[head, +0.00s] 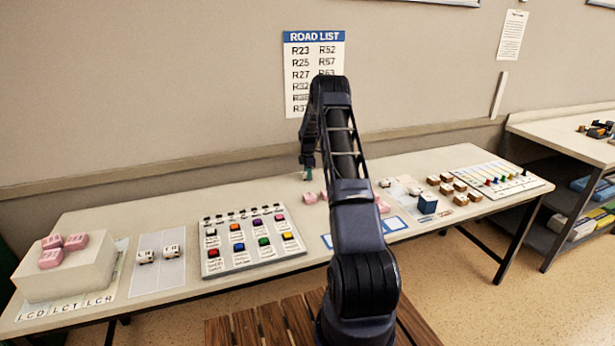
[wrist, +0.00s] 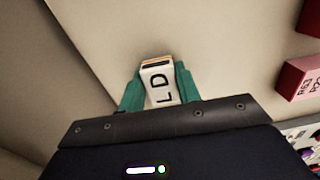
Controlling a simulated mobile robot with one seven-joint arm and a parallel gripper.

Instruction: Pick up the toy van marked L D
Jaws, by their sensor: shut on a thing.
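The toy van marked L D (wrist: 158,85) is white with black letters and sits between the two teal fingers of my gripper (wrist: 160,88) in the wrist view. The fingers are shut on its sides. In the head view my gripper (head: 308,174) hangs over the back part of the long table, left of my upright arm. The van cannot be made out there. How far it is above the tabletop is hard to tell.
The long table (head: 130,212) bears a button panel (head: 226,265), a mat with two white vans (head: 147,256), and a raised block with pink vans (head: 76,241). Pink blocks (head: 310,198) lie near my gripper.

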